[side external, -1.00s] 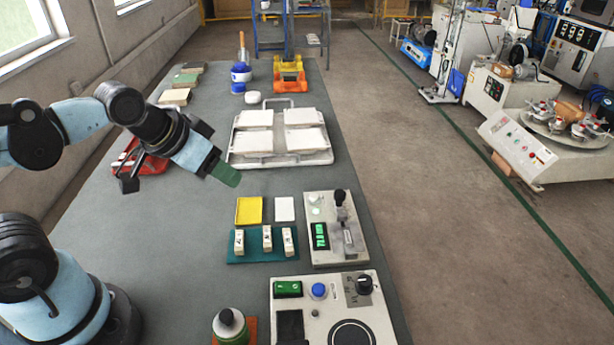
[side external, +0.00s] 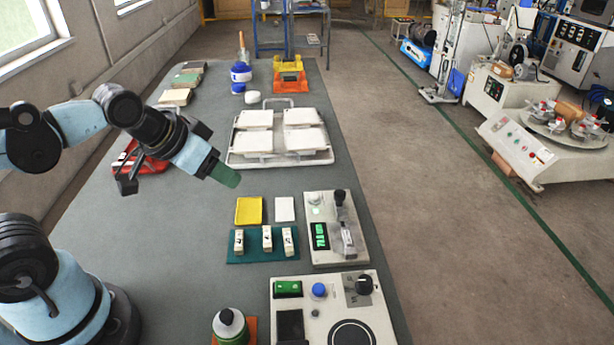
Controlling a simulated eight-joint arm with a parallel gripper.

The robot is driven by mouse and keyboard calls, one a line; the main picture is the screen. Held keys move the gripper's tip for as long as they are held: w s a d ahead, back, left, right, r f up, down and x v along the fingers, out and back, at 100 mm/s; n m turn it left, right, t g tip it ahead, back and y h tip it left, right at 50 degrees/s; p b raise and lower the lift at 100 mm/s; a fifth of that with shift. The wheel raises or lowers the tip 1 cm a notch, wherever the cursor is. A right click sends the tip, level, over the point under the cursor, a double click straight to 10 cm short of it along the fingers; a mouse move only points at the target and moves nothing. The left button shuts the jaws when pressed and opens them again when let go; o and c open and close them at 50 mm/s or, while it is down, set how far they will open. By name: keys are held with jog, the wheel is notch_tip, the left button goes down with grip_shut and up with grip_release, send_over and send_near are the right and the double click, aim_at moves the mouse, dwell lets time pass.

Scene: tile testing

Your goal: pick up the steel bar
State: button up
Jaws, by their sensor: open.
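My gripper (side external: 224,174) hangs above the grey table, left of the middle, pointing down to the right. Its green fingertip shows from the side, with nothing visible held in it. It is open, just in front of the white tile tray's near left corner. I cannot make out the steel bar with certainty. A red tray (side external: 152,168) lies left of my gripper, partly hidden behind my wrist, and its contents are unclear. An orange and yellow stand (side external: 289,84) at the far end of the table has a small greyish part too small to identify.
A white tray (side external: 235,159) holds several pale tiles. Nearer are a yellow plate (side external: 248,210), a white tile (side external: 285,208), a teal mat (side external: 255,257) with small blocks, a gauge (side external: 322,255), a control panel (side external: 288,308) and a bottle (side external: 231,327).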

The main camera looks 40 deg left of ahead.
jog(key=shift+w, duration=0.1)
jog(key=shift+c, duration=0.3)
jog(key=w+d+r+n+g, duration=0.4)
jog(key=w+d, duration=0.4)
jog(key=n+g, duration=0.3)
jog(key=n, duration=0.2)
send_over(348, 237)
jog(key=f, duration=1)
jog(key=shift+w+d, duration=0.3)
jog(key=shift+s+a+f, duration=0.15)
jog(key=shift+f, duration=1.45)
jog(key=shift+s+a+f, duration=0.15)
jog(key=shift+f, duration=1.45)
grip_shut()
